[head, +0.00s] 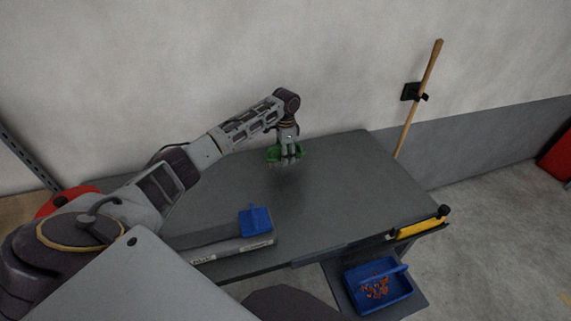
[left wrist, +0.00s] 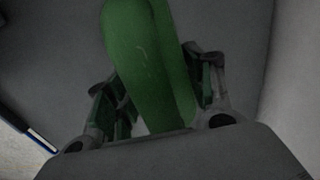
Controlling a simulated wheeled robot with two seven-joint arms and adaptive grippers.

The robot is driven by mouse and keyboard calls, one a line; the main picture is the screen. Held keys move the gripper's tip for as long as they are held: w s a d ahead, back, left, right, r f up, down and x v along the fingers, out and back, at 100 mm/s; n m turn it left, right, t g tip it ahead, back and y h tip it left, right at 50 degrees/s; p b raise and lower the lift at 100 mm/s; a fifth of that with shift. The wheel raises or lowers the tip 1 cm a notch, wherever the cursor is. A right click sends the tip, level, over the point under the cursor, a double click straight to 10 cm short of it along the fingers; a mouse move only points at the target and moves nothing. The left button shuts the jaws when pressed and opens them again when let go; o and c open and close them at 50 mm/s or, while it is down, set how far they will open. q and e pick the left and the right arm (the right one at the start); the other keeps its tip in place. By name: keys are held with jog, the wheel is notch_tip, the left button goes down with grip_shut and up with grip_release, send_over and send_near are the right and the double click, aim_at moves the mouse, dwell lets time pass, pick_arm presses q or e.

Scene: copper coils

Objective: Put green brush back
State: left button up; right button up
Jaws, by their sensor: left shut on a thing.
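The green brush (head: 272,154) is at the far side of the dark table, near the wall. It also fills the middle of the left wrist view (left wrist: 155,65), where its smooth green body lies between the fingers. My left gripper (head: 290,157) points down and is shut on the green brush. I cannot tell whether the brush touches the tabletop. The fingers hide part of it. My right gripper is not in view.
The dark table (head: 340,185) is mostly clear. A blue brush or scoop (head: 255,221) lies near its front edge. A blue bin (head: 400,293) with copper-coloured pieces sits lower at the right. A yellow item (head: 420,228) is at the right edge. A wooden pole (head: 418,100) leans on the wall.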

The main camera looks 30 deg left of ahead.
aim_at(286, 170)
pick_arm(q)
jog(key=shift+f, duration=2.5)
jog(key=o, duration=1.1)
jog(key=shift+f, duration=0.1)
notch_tip(286, 170, up, 12)
jog(key=shift+r, duration=0.15)
